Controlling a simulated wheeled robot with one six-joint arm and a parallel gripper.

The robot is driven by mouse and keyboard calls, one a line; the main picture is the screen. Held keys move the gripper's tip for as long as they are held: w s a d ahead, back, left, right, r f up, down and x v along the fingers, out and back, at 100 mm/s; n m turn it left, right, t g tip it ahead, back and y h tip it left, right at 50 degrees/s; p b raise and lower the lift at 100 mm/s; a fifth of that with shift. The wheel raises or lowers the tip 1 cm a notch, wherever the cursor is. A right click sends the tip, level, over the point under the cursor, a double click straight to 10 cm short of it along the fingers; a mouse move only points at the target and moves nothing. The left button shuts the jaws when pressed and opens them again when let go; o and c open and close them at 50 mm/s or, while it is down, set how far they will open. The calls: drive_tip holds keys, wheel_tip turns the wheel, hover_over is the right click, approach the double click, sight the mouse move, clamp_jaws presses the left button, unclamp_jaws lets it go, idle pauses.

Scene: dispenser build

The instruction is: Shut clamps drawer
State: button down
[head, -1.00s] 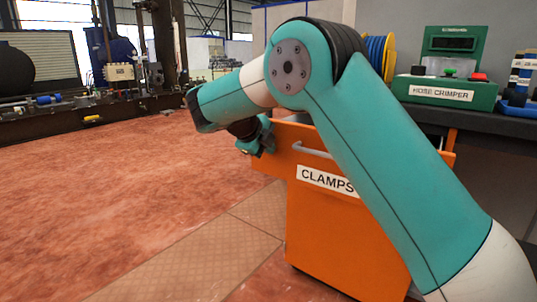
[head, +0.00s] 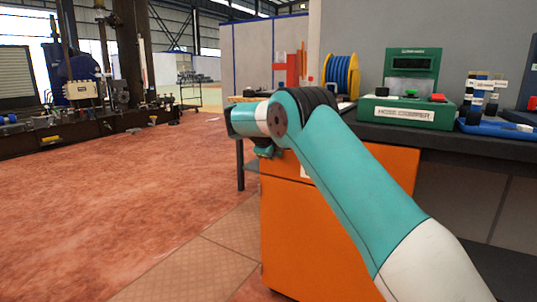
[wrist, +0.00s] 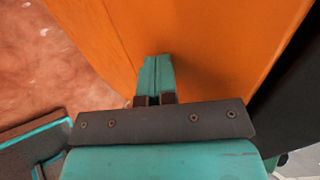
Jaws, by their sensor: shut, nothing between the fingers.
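The orange clamps drawer unit (head: 310,240) stands at the bench's left end in the head view. My arm crosses in front of its upper part, hiding most of the label and the handle, so I cannot tell how far the drawer is out. My gripper (head: 265,152) is at the unit's upper left corner, partly hidden by my wrist. In the wrist view my gripper (wrist: 155,72) is shut and empty, its fingertips over an orange face (wrist: 215,45) of the unit. I cannot tell whether they touch it.
The dark bench (head: 460,138) holds a green hose crimper (head: 408,108), a blue-wound yellow reel (head: 341,74) and a blue tray (head: 490,127) with bottles. Open reddish floor (head: 120,210) lies to the left. Dark machinery (head: 110,112) stands at the back left.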

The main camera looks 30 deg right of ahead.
drive_tip(key=shift+d+r, duration=0.1)
drive_tip(key=shift+d, duration=0.35)
